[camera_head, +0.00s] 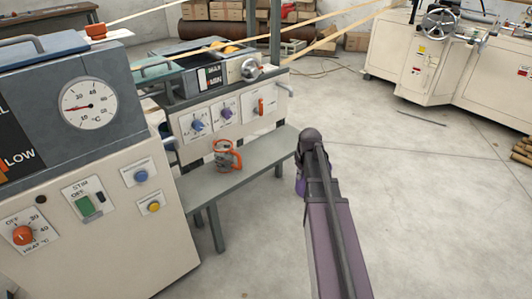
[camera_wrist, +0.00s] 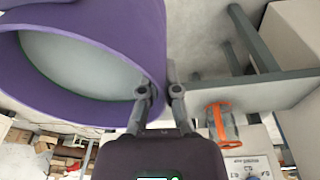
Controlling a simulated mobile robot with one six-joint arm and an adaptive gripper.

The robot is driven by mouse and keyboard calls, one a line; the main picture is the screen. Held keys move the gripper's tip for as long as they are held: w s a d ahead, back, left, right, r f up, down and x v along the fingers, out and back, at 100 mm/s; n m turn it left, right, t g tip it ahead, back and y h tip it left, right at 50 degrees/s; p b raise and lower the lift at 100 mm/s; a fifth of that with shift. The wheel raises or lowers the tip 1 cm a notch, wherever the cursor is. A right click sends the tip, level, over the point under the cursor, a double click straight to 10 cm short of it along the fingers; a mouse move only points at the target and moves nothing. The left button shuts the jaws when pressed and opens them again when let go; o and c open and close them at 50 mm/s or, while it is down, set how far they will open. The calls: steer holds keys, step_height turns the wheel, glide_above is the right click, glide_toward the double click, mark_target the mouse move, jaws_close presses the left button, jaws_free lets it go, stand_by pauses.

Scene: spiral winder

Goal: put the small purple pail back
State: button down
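The purple pail (camera_wrist: 105,25) fills the upper left of the wrist view, with its round mouth and pale grey inside facing the camera. My gripper (camera_wrist: 160,84) is shut on its wall near the rim, one finger inside and one outside. In the head view my gripper (camera_head: 310,143) is beyond the right end of the grey bench. Only a sliver of the pail (camera_head: 299,187) shows there, the rest hidden behind my arm. The pail appears held in the air, clear of the bench.
The grey bench (camera_head: 262,158) carries an orange-handled clear container (camera_head: 227,155), also in the wrist view (camera_wrist: 221,125). A control cabinet with a temperature dial (camera_head: 89,106) stands left; a knob panel (camera_head: 222,113) is behind the bench. Floor to the right is open.

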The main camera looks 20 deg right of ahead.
steer(key=w+d, duration=0.1)
steer(key=w+d+f+n+b, duration=0.1)
steer(key=d, duration=0.1)
steer(key=w+d+f+n, duration=0.1)
steer(key=shift+w+d+b, duration=0.25)
steer(key=shift+d+b, duration=0.05)
steer(key=shift+b, duration=0.05)
steer(key=shift+w, duration=0.1)
